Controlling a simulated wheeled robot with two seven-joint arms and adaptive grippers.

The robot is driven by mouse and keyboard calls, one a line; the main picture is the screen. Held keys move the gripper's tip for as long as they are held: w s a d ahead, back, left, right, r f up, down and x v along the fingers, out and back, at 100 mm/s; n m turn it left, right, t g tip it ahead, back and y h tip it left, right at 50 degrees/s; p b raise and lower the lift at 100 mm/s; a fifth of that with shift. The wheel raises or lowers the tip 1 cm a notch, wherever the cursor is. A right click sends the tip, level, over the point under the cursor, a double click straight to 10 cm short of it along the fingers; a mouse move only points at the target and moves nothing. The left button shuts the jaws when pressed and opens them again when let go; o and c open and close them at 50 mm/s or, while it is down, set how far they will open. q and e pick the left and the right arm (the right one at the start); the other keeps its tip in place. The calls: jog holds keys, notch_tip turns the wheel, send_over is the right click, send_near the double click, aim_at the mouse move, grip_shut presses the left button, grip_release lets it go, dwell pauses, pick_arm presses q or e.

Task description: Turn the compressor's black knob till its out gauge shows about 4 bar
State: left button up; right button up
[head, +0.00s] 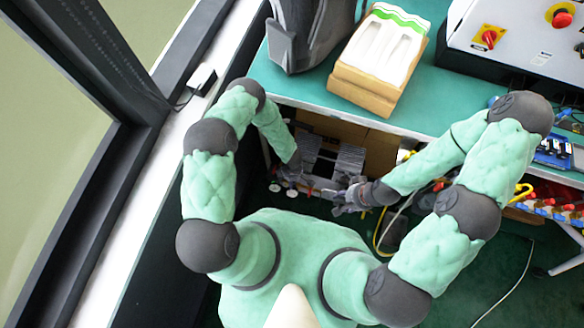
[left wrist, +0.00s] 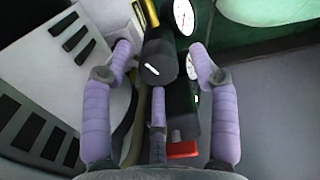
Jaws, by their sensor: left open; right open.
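The compressor (head: 350,158) sits in the shelf space under the green bench, partly hidden by my arms. In the left wrist view, its black knob (left wrist: 160,68) with a white mark lies between the fingertips of my left gripper (left wrist: 161,52), with a visible gap on each side. The gripper is open; one lower finger points up beneath the knob. Two white round gauges show beside the knob, an upper one (left wrist: 184,16) and a lower one (left wrist: 193,70) partly hidden by a finger. Their readings are too small to tell. In the head view, my left gripper (head: 291,172) is at the compressor's left front. My right gripper (head: 344,204) is open at its right front.
A red part (left wrist: 182,149) shows below the knob. On the bench (head: 305,92) stand a wooden box with white trays (head: 382,52) and a dark grey bin (head: 312,30). A control panel (head: 530,35) stands at the right. Hoses and cables lie near my right gripper.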

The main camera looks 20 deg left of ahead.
pick_arm(q)
jog(key=shift+f, duration=0.1)
jog(key=c, duration=1.1)
jog(key=shift+c, duration=0.2)
jog(key=shift+m, duration=0.3)
jog(key=shift+m, duration=0.3)
jog(key=o, duration=1.1)
jog(key=shift+o, duration=0.2)
